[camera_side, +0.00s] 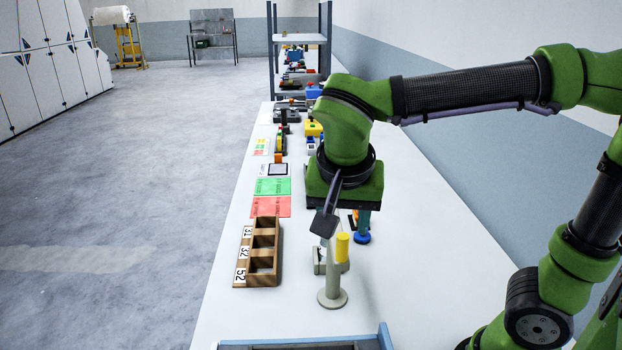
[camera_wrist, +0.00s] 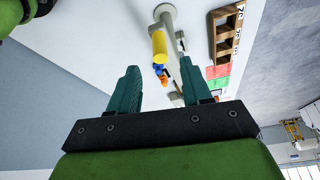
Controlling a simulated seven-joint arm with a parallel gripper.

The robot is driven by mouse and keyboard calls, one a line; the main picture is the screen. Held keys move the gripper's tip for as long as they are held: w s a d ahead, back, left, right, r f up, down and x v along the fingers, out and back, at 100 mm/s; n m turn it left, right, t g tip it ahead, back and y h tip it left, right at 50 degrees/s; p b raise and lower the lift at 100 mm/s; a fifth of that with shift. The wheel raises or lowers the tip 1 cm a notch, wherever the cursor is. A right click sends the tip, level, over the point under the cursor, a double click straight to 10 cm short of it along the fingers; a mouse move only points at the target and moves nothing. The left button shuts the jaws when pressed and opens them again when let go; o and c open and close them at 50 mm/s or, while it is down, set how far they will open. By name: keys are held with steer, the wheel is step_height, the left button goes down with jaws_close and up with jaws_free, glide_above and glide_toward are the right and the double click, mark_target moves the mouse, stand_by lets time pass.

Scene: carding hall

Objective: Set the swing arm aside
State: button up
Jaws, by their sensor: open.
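A pale grey post on a round base (camera_side: 332,298) stands near the front of the white table; it also shows at the top of the wrist view (camera_wrist: 164,12). A bar runs from it, and a yellow upright grip (camera_side: 342,247) stands beside it; I take this to be the swing arm. My gripper (camera_side: 347,226) is above the yellow grip, pointing down. In the wrist view its two teal fingers (camera_wrist: 159,64) are apart with nothing held. The yellow grip (camera_wrist: 159,45) shows just beyond and between the fingertips. Whether anything touches is unclear.
A wooden box with compartments labelled 31, 32 and 52 (camera_side: 243,255) lies left of the post. Red (camera_side: 271,207) and green (camera_side: 272,186) sheets lie behind it. A blue-edged tray (camera_side: 384,335) is at the front. Several small items crowd the table further back.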

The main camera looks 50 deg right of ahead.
mark_target(343, 238)
steer(key=x, duration=0.7)
steer(key=shift+w+d+f, duration=0.1)
steer(key=shift+d+f, duration=0.1)
steer(key=shift+f, duration=0.1)
steer(key=shift+c, duration=0.5)
jaws_close()
